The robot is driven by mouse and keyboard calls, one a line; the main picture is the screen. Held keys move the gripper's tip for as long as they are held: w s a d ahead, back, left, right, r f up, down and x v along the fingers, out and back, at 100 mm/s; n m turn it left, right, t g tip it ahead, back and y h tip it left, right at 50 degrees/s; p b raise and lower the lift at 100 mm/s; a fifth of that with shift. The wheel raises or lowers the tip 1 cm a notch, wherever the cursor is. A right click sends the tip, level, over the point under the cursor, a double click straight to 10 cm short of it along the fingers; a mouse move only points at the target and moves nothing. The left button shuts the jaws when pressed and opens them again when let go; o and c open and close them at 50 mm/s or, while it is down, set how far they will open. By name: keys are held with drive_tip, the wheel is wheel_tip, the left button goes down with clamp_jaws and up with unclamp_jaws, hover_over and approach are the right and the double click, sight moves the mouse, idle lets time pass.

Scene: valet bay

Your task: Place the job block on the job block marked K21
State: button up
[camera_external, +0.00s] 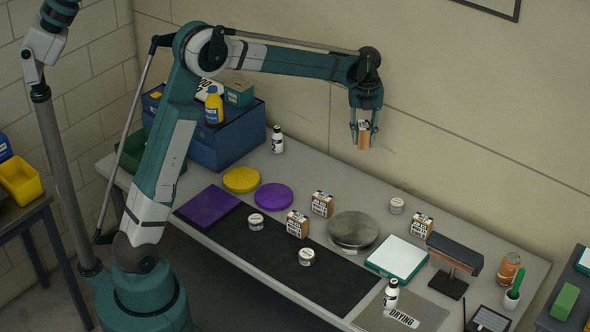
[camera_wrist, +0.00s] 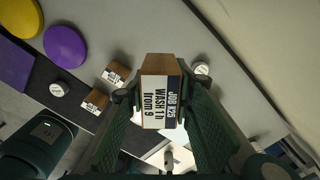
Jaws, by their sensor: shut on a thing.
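My gripper (camera_external: 363,128) is shut on a wooden job block (camera_external: 364,140) and holds it high above the table's back part. In the wrist view the held block (camera_wrist: 160,92) sits between the fingers, its white label reading "WASH 1h from 9" under a dark job-number strip. Three similar job blocks stand on the table: one at the middle back (camera_external: 322,204), one nearer the front (camera_external: 297,224) and one right of the steel disc (camera_external: 422,226). Two of them show left of my gripper in the wrist view (camera_wrist: 116,74) (camera_wrist: 95,101). I cannot read which is marked K21.
Small white round tins (camera_external: 256,221) (camera_external: 307,257) (camera_external: 396,205) stand near the blocks. A steel disc (camera_external: 353,229), a white-topped green scale (camera_external: 397,258) and a dark lamp-like stand (camera_external: 454,258) are to the right. Yellow (camera_external: 241,179) and purple (camera_external: 273,196) discs lie left.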

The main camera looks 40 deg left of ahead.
drive_tip(key=d+m, duration=0.2)
drive_tip(key=d, duration=1.3)
drive_tip(key=m+p, duration=0.1)
drive_tip(key=m, duration=0.1)
hover_over(423, 218)
wheel_tip(423, 218, down, 6)
drive_tip(key=shift+d+f+n, duration=0.1)
drive_tip(key=shift+f+n, duration=0.05)
drive_tip(key=shift+n, duration=0.15)
drive_tip(key=shift+f+p, duration=0.3)
drive_tip(key=shift+f, duration=2.8)
drive_tip(key=shift+f, duration=1.85)
drive_tip(key=shift+f, duration=0.1)
